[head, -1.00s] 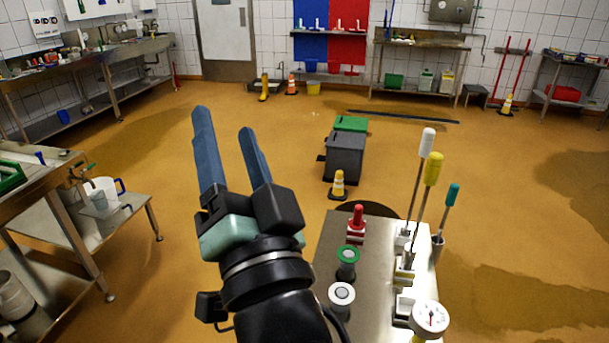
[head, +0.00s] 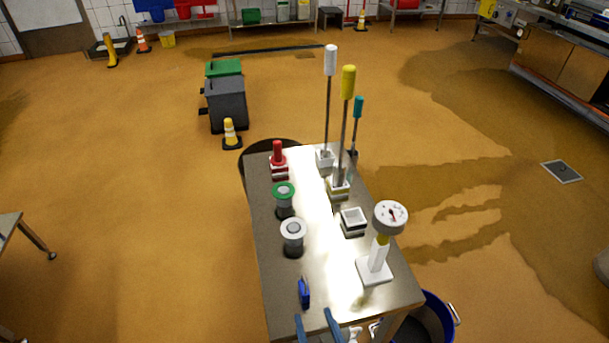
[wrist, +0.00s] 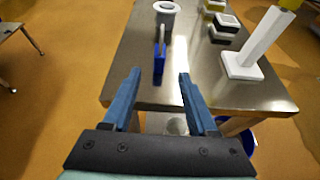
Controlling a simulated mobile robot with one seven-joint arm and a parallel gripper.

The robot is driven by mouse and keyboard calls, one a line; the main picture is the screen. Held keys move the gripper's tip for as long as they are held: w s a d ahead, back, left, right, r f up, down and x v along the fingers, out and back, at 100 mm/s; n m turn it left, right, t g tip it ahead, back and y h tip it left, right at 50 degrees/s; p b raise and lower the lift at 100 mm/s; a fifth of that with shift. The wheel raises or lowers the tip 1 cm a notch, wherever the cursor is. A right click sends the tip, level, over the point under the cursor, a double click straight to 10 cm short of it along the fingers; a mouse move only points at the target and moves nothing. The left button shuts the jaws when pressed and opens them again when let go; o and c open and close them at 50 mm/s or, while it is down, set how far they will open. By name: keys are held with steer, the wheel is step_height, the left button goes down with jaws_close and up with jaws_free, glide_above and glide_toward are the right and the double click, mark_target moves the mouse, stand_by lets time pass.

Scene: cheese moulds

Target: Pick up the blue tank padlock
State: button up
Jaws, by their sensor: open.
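The blue tank padlock (head: 304,292) stands near the front edge of the steel table (head: 335,295), left of its middle. In the wrist view the padlock (wrist: 159,62) is upright, with a blue body and a greyish upper part. My gripper (head: 318,320) shows only as two blue fingertips at the bottom of the head view. In the wrist view my gripper (wrist: 160,73) is open and empty. Its fingers point at the table's front edge, and the padlock lies beyond them, a little left of the middle of the gap. I see no contact.
A white-topped cylinder (head: 292,238) stands behind the padlock, with a green-ringed one (head: 284,200) farther back. A dial gauge on a white stand (head: 375,268) is to the right. Tall rods (head: 342,145) stand behind it. A blue bucket (head: 436,318) is on the floor at right.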

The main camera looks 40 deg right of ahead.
mark_target(307, 297)
steer(key=x, duration=0.9)
steer(key=shift+w, duration=0.2)
jaws_close()
